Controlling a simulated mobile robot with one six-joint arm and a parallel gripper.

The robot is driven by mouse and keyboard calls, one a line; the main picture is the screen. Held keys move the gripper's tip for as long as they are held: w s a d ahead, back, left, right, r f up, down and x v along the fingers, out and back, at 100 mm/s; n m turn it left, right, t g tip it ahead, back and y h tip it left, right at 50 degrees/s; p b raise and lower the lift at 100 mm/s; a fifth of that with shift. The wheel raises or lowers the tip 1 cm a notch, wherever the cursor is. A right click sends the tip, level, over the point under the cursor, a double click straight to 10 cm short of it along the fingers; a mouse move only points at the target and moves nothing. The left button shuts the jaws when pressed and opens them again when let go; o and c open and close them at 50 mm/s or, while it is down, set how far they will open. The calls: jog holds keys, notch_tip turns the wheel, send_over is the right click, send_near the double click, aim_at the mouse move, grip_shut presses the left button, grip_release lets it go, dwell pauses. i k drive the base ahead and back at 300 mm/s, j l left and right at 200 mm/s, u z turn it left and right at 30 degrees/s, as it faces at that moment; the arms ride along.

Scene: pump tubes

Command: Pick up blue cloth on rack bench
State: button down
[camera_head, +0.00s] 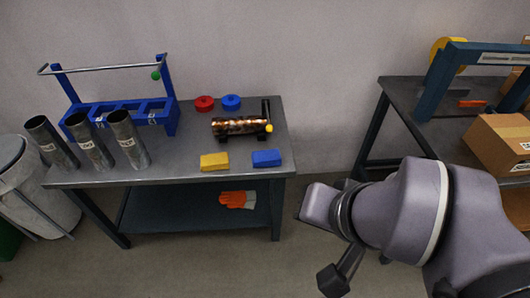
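The blue cloth (266,158) is a small, folded, block-like piece. It lies flat near the front right corner of the dark grey rack bench (185,168). My arm reaches in from the lower right. A dark part at its end, which looks like my gripper (335,278), hangs low in front of the bench. It is to the right of the cloth and apart from it. The fingers are too small and turned away to show whether they are open or shut.
A yellow cloth (214,161) lies left of the blue one. Behind are a copper-coloured tube (238,125) on a stand and red (204,103) and blue (231,102) discs. Metal tubes (128,140) and a blue rack (168,115) stand left. Another table (398,92) is at right.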

aim_at(269, 157)
jog(key=i+j+z, duration=0.7)
jog(key=j+z, duration=0.15)
jog(key=j, duration=0.15)
jog(key=i+j+z, duration=0.15)
jog(key=j+z, duration=0.15)
jog(key=j, duration=0.1)
